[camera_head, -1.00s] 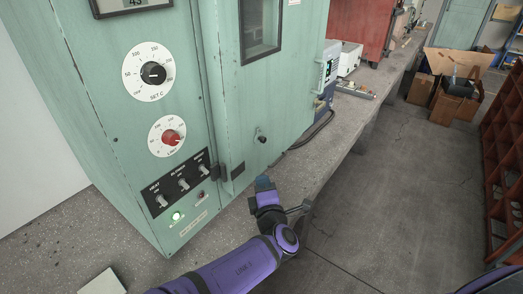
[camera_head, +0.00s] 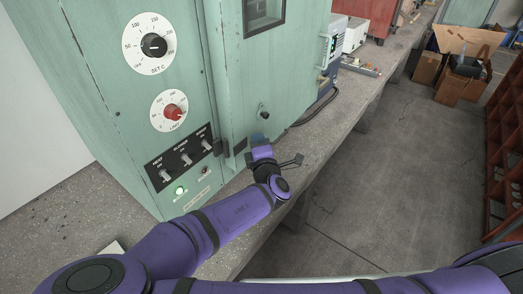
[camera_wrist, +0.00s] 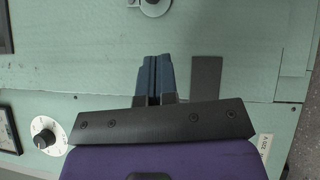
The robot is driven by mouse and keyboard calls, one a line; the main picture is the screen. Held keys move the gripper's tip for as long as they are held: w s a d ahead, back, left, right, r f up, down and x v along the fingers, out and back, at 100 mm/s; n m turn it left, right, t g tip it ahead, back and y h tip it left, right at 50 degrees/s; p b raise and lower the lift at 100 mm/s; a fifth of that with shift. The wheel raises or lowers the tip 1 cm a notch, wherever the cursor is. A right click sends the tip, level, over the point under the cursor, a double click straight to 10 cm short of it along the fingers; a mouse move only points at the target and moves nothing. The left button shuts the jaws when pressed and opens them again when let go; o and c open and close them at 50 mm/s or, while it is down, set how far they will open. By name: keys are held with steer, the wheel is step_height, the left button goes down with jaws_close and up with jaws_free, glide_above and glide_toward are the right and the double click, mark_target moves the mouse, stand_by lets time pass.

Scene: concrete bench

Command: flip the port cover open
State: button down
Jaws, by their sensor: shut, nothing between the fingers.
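The green oven's door (camera_head: 285,85) carries a small round metal fitting with a dark middle (camera_head: 264,112), which appears to be the port cover. In the wrist view only part of this fitting (camera_wrist: 155,6) shows at the top edge; whether it is open cannot be told. My gripper (camera_head: 258,138) is low in front of the door, just below the fitting and apart from it. Its blue fingers (camera_wrist: 154,72) are shut together and empty, pointing toward the fitting in the wrist view.
A dark hinge-like plate (camera_wrist: 206,78) sits beside my fingers in the wrist view. Dials (camera_head: 150,45) and a black switch panel (camera_head: 185,160) are left of the door. The concrete bench (camera_head: 320,140) runs back right, with a blue-grey instrument (camera_head: 332,45) on it.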

mark_target(261, 116)
steer(key=x, duration=0.3)
steer(key=shift+w, duration=0.2)
steer(key=shift+w+d+r, duration=0.2)
steer(key=shift+w+d, duration=0.55)
steer(key=shift+w, duration=0.15)
steer(key=shift+w+d+r, duration=0.1)
steer(key=shift+w+d, duration=0.3)
steer(key=shift+w, duration=0.15)
